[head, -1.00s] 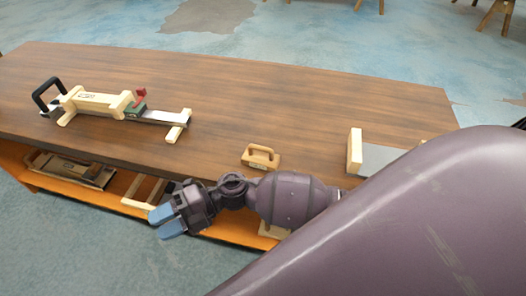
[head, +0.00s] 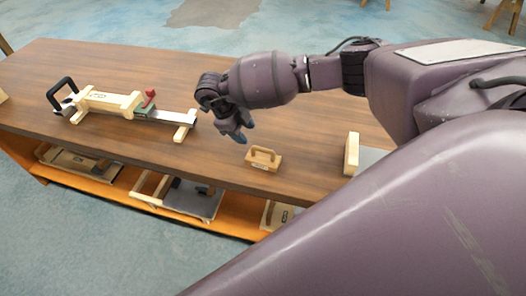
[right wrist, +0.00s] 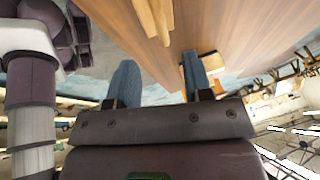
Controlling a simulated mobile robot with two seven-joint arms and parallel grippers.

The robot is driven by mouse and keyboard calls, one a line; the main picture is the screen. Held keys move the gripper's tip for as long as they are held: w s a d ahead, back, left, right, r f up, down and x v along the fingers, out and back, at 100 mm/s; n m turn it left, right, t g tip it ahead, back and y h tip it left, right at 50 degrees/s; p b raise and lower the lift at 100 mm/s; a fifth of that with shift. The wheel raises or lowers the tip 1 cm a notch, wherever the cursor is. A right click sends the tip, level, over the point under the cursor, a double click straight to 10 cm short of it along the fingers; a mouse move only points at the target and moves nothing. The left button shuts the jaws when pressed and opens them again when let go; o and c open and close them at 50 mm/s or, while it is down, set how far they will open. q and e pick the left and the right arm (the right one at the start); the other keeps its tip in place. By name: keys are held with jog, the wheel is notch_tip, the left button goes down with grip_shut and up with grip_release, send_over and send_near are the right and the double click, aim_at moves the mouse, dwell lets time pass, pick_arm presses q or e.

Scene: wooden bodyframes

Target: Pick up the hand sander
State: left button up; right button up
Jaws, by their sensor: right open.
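My right gripper (head: 241,130) is above the bench, pointing down, a little to the left of and behind the sander in the head view. It is open and empty. In the right wrist view its two blue fingers (right wrist: 158,66) are spread apart. A pale wooden piece at the top of that view is only partly shown, and I cannot tell what it is. My left gripper is not in view.
A wooden clamp-like tool (head: 110,103) with a black handle and red knob lies on the bench at left. A light wooden block (head: 352,153) with a grey plate stands to the right of the sander. The lower shelf (head: 105,186) holds several wooden items.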

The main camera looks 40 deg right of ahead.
aim_at(260, 148)
jog(key=x, duration=0.5)
jog(key=shift+p+x, duration=0.7)
jog(key=shift+x, duration=1.95)
jog(key=shift+s+d+r, duration=0.15)
jog(key=shift+d, duration=0.05)
jog(key=shift+c, duration=0.4)
grip_shut()
